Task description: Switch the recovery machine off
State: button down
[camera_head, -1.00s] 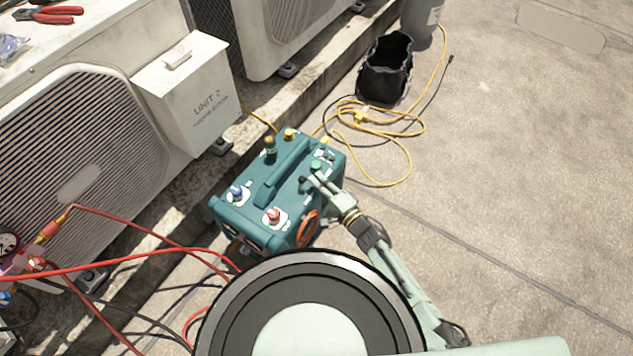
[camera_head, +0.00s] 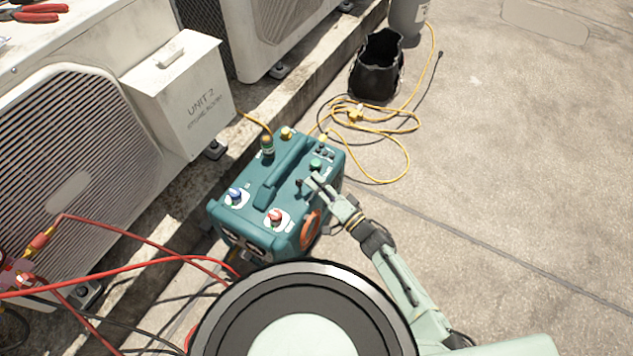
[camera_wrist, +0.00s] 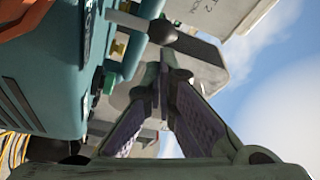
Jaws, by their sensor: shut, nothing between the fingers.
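The teal recovery machine (camera_head: 232,217) stands on the roof floor, with a handle, a blue knob (camera_head: 235,196), a red knob (camera_head: 276,216) and a green button (camera_head: 315,163) on top. A small dark switch (camera_head: 300,183) sits at its right edge. My gripper (camera_head: 311,181) is shut and empty, its tips close to this switch and the green button. In the wrist view the shut fingers (camera_wrist: 160,80) lie just below a grey lever with a black part (camera_wrist: 162,31), beside the machine's teal side (camera_wrist: 48,65). I cannot tell whether they touch.
A white unit box (camera_head: 185,105) and condensers stand at the left. Red hoses (camera_head: 120,278) run at the lower left. A yellow cable (camera_head: 385,180) and black bag (camera_head: 378,78) lie behind the machine. The floor at the right is clear.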

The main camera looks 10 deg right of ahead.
jog(key=shift+s+a+r, duration=0.1)
jog(key=shift+s+a, duration=0.25)
jog(key=shift+a, duration=0.05)
jog(key=v, duration=1.2)
dwell(0.4)
